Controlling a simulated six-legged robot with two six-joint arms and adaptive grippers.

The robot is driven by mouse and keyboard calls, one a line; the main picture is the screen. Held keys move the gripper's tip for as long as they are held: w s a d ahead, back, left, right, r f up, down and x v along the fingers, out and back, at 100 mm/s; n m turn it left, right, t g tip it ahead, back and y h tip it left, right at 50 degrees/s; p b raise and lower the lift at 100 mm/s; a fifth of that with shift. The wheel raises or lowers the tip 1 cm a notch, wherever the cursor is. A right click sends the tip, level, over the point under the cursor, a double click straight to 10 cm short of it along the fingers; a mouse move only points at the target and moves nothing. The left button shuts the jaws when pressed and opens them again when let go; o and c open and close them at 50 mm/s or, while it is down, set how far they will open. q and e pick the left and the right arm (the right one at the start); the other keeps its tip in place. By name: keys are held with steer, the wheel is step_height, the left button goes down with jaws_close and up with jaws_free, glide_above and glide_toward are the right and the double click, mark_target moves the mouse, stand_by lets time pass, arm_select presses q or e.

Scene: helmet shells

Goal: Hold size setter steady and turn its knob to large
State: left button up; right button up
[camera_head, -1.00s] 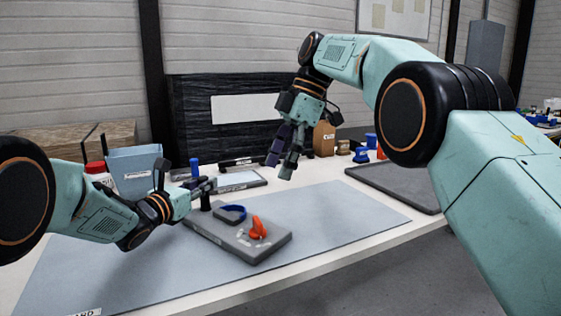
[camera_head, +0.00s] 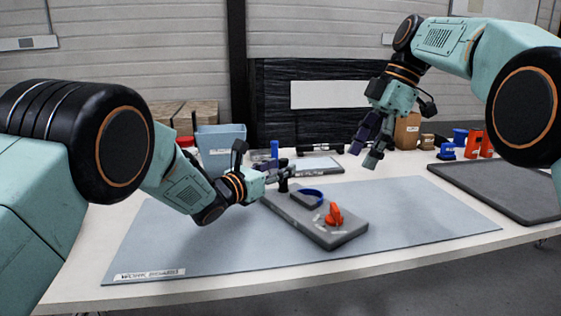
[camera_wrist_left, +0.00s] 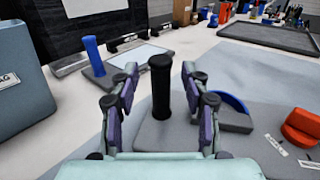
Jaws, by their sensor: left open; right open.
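The size setter (camera_head: 318,228) is a flat grey block on the blue-grey work mat (camera_head: 420,213). It carries an orange-red knob (camera_head: 334,214) near its front right end, a blue curved band (camera_head: 308,196) and a black upright post (camera_wrist_left: 161,88). The knob also shows in the left wrist view (camera_wrist_left: 302,126). My left gripper (camera_head: 285,176) is open at the setter's back left end; in the left wrist view its fingers stand either side of the post, apparently not gripping it. My right gripper (camera_head: 366,150) is open and empty, raised above the table behind and right of the setter.
A blue-grey bin (camera_head: 221,150) stands at the back left. A tray with a blue post (camera_wrist_left: 94,55) lies behind the setter. A dark grey tray (camera_head: 500,187) is at right, with blue and orange parts (camera_head: 473,142) behind it. The mat's front and right are clear.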

arm_select(q)
steer(key=v, duration=0.9)
steer(key=shift+s+a+r, duration=0.1)
steer(key=shift+s, duration=0.05)
steer(key=shift+b+v, duration=0.55)
steer(key=shift+v, duration=3.25)
